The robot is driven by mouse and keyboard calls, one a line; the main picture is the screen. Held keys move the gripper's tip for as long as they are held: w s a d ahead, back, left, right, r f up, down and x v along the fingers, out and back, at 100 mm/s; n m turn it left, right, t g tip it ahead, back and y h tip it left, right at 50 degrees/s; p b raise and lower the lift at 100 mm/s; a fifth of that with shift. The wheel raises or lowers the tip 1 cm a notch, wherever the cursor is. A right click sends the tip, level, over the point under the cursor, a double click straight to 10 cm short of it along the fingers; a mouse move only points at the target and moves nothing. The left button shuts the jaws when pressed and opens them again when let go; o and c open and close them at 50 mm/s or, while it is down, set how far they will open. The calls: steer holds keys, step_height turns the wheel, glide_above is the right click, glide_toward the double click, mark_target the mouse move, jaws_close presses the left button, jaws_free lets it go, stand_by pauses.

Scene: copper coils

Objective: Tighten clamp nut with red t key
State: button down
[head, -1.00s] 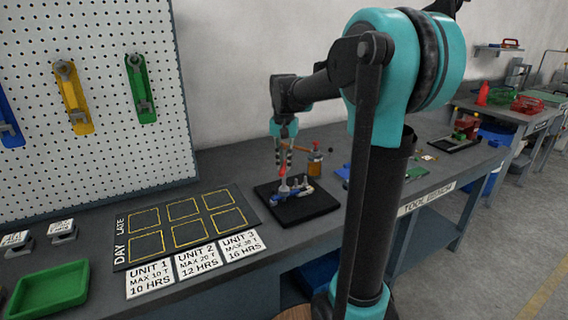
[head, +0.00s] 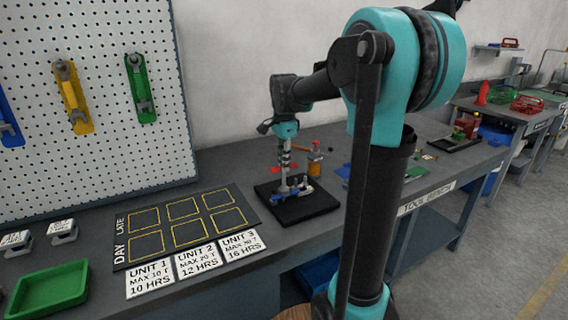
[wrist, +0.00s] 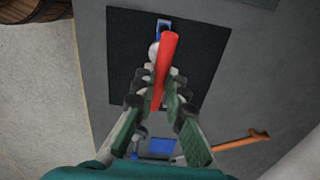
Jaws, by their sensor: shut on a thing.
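The red T key's bar handle (head: 285,168) lies crosswise in the head view, with its grey shaft (head: 284,182) upright below it. The shaft stands at the blue clamp (head: 303,188) on the black mat (head: 310,207); its lower end is too small to judge its seating on the nut. My gripper (head: 285,162) points down and is shut on the red handle. In the wrist view, my gripper (wrist: 166,88) has its fingers on both sides of the red handle (wrist: 167,60). The handle hides the nut there, and blue parts (wrist: 155,147) show below.
An orange post (head: 314,163) stands just behind the clamp; an orange part (wrist: 240,142) shows right in the wrist view. The marked board (head: 190,247) and green tray (head: 47,291) lie left. Tools hang on the pegboard (head: 95,165). Bench right of the mat holds small parts.

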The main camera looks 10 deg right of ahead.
stand_by(0.4)
steer(key=shift+m, duration=1.6)
steer(key=shift+m, duration=1.5)
steer(key=shift+m, duration=1.5)
steer(key=shift+n, duration=0.5)
